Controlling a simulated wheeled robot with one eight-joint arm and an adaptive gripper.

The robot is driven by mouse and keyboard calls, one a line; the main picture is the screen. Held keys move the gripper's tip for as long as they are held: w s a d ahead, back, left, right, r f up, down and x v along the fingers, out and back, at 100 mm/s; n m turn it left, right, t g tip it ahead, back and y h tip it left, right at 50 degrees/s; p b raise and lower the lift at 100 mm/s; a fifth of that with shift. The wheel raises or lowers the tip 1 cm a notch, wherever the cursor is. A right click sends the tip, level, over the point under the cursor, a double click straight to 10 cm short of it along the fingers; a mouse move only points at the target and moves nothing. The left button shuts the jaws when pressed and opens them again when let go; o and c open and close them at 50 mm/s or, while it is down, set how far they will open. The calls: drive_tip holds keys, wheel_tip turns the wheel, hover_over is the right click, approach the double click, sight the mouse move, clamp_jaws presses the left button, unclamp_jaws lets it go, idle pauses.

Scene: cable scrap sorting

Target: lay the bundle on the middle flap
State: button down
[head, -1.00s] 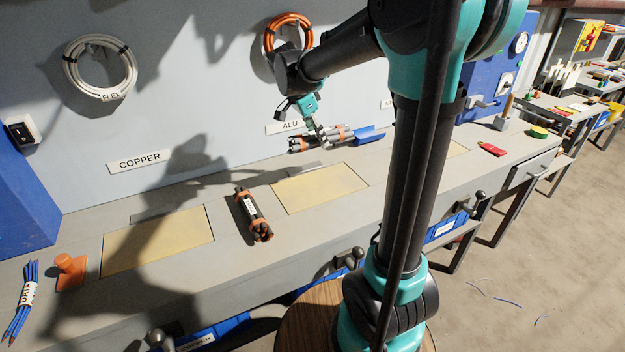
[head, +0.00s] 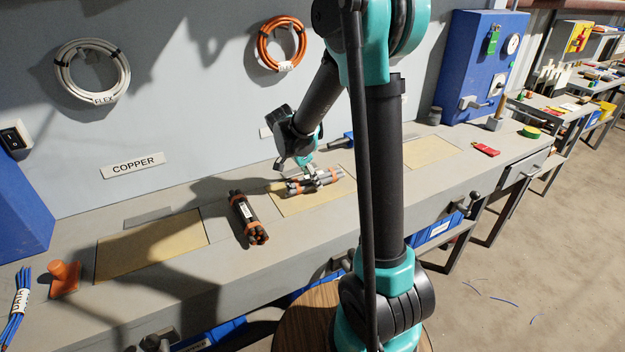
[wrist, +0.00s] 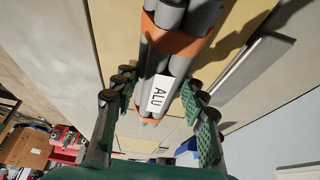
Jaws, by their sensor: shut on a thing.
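My gripper (head: 311,174) is shut on a bundle of grey cables (head: 327,179) with orange bands. In the wrist view the bundle (wrist: 172,60) carries a white ALU label and lies between my fingers (wrist: 157,98). The bundle lies crosswise over the back part of the middle flap (head: 300,203), a yellowish panel in the bench top. The flap also shows in the wrist view (wrist: 115,35). A shadow falls beside the bundle there; I cannot tell whether it touches the flap.
A dark bundle with orange bands (head: 247,218) lies left of the middle flap. The left flap (head: 150,243) and right flap (head: 430,152) are bare. An orange stamp-like object (head: 65,278) and blue cables (head: 20,305) are far left. A red object (head: 486,149) lies right.

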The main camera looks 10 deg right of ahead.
drive_tip(key=shift+f, duration=0.2)
drive_tip(key=c, duration=0.9)
unclamp_jaws()
drive_tip(key=shift+o, duration=0.2)
drive_tip(key=shift+r, duration=0.1)
drive_tip(key=v, duration=1.2)
